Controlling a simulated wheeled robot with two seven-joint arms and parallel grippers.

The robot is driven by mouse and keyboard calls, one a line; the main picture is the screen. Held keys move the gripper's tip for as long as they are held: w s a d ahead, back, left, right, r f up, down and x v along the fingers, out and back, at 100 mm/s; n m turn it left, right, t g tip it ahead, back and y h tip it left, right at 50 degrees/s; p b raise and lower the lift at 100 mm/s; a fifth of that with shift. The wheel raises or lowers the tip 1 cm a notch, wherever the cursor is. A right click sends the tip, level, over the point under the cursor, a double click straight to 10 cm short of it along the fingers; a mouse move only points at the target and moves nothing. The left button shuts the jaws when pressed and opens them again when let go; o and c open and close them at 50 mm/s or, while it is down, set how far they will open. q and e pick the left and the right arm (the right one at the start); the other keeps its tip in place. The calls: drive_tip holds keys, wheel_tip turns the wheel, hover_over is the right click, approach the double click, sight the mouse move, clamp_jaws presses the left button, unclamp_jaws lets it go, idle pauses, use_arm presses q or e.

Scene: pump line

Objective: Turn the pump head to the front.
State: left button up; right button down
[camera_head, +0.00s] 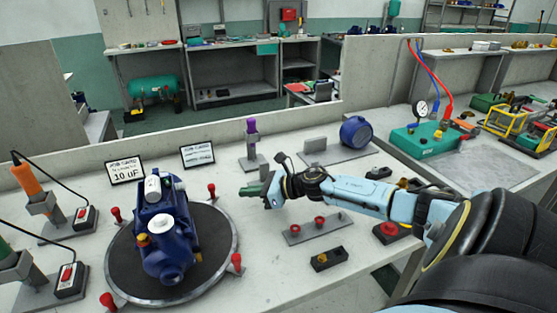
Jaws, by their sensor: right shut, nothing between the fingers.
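The blue pump head (168,240) stands on a round dark turntable (215,262) with a pale rim at the left of the bench. A pale round port on it points toward the near side of the picture. A white cylinder sits on its top and a yellow cap on its side. Several red-topped pegs (236,262) stand around the turntable's rim. My right gripper (252,190) reaches in from the right. It is shut and empty, above the bench, to the right of the pump head and apart from it. My left gripper is not in view.
An orange-handled tool (27,180) and a green-handled tool stand in holders at the far left. Two job cards (126,169) stand behind the turntable. A purple-topped tool (251,140) and a blue round part (355,132) stand at the back. A grey strip with red buttons (312,228) lies below my right arm.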

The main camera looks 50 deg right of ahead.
drive_tip(key=v, duration=0.6)
drive_tip(key=shift+w+d+r+p, duration=0.1)
drive_tip(key=shift+w+d+p, duration=0.2)
drive_tip(key=shift+d, duration=0.1)
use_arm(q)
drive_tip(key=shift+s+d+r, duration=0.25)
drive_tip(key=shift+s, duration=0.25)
use_arm(e)
drive_tip(key=shift+s+d+r, duration=0.2)
drive_tip(key=shift+s+d, duration=0.15)
drive_tip(key=shift+s, duration=0.15)
